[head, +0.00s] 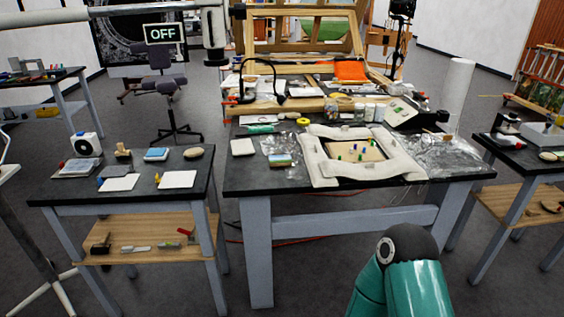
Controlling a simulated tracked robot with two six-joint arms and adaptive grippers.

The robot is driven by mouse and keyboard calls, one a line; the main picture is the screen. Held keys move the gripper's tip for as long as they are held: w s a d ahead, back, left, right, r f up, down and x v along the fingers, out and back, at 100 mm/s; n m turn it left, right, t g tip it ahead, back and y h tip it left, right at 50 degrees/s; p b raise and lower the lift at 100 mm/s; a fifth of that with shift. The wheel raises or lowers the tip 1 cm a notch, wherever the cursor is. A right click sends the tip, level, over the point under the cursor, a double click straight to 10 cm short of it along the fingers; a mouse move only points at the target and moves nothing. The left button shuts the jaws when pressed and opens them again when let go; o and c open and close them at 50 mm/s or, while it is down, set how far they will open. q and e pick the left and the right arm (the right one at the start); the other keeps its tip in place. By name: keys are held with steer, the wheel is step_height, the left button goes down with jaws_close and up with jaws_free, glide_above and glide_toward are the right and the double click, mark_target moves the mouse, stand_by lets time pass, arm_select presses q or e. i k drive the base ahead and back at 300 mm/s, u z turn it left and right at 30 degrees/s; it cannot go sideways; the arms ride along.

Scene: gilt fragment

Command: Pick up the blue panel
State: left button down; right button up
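I cannot tell for sure which thing is the blue panel. A small flat light-blue piece (156,154) lies on the dark left table, near its back edge. On the middle table, a small block (281,160) with blue-green colour lies left of a padded white frame. Neither of my grippers is in view. A teal link of my own arm with a dark rounded joint rises at the bottom right, away from the tables. No gripper touches either small piece in this view.
The left table (58,190) also holds white sheets (178,179) and a pale oval stone (194,152). The padded white frame (322,172) and clear plastic sheeting (445,155) crowd the middle table. Bare floor (318,265) lies in front. An office chair (168,88) stands behind.

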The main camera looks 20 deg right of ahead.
mark_target(280, 160)
steer(key=u, duration=0.1)
steer(key=i, duration=1)
steer(key=z, duration=0.05)
